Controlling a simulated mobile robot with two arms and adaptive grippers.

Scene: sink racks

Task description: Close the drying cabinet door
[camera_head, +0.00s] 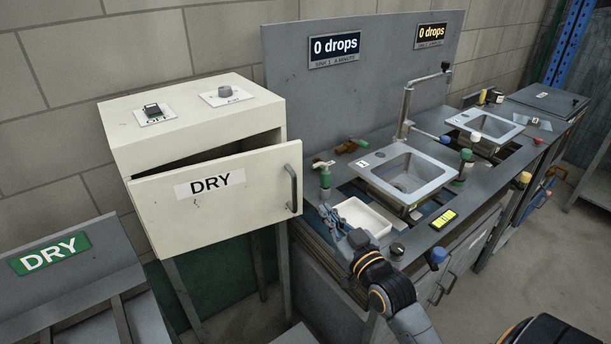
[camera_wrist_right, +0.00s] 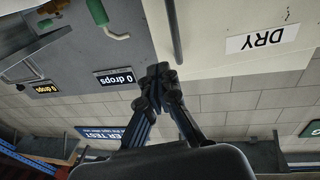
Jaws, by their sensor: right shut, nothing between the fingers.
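The drying cabinet (camera_head: 205,125) is a cream box on legs at the left of the head view. Its door (camera_head: 220,212) is labelled DRY and stands ajar, with a dark gap behind its top edge, widest toward the right. A grey vertical handle (camera_head: 293,188) is on the door's right side. The door (camera_wrist_right: 220,75) and handle (camera_wrist_right: 175,32) show upside down in the right wrist view. My right gripper (camera_head: 335,218) is shut and empty, right of the handle in the head view. My left gripper is out of view.
A DRY rack (camera_head: 75,285) stands at lower left.

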